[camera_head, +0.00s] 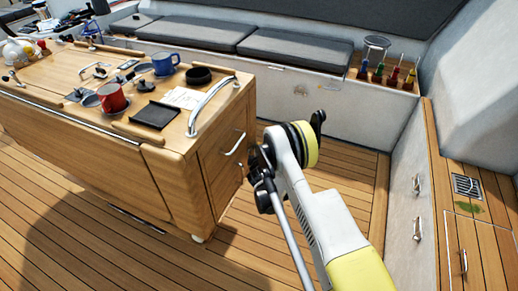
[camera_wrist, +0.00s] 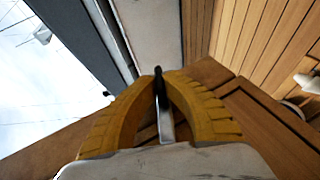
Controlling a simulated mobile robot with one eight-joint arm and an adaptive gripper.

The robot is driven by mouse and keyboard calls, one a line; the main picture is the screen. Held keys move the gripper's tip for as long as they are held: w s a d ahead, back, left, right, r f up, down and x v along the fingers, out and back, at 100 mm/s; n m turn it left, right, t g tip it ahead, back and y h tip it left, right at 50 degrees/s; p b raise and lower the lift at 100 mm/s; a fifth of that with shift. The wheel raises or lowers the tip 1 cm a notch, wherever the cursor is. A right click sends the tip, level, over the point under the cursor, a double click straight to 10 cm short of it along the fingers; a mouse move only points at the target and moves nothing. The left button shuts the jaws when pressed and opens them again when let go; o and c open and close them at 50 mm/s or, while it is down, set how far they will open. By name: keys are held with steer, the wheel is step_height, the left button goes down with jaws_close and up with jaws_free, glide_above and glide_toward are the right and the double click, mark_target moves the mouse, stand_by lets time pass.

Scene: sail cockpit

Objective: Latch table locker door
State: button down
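The wooden cockpit table (camera_head: 120,135) stands at the left in the head view. The locker door (camera_head: 221,160) is in its right end face and looks flush with it. A bright metal handle (camera_head: 235,144) shows on that face; a second bit of metal lower down is partly hidden by my arm. In the wrist view, my gripper (camera_wrist: 160,78) has its two yellow fingers curved together. A narrow metal bar (camera_wrist: 166,125), dark at its far end, stands between them and looks like a handle. My arm hides the fingertips in the head view.
The tabletop holds a red mug (camera_head: 112,97), a blue mug (camera_head: 165,63), a black tray (camera_head: 155,115) and a metal grab rail (camera_head: 210,105). Cushioned benches (camera_head: 295,52) run along the back. Open deck (camera_head: 345,165) lies right of the table, before the side lockers (camera_head: 412,190).

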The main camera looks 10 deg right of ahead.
stand_by(0.4)
steer(key=c, duration=1.5)
jaws_free()
steer(key=shift+w+d, duration=0.1)
steer(key=shift+d, duration=0.05)
steer(key=shift+o, duration=0.2)
steer(key=shift+r, duration=0.15)
step_height(320, 180, up, 10)
steer(key=shift+f, duration=0.1)
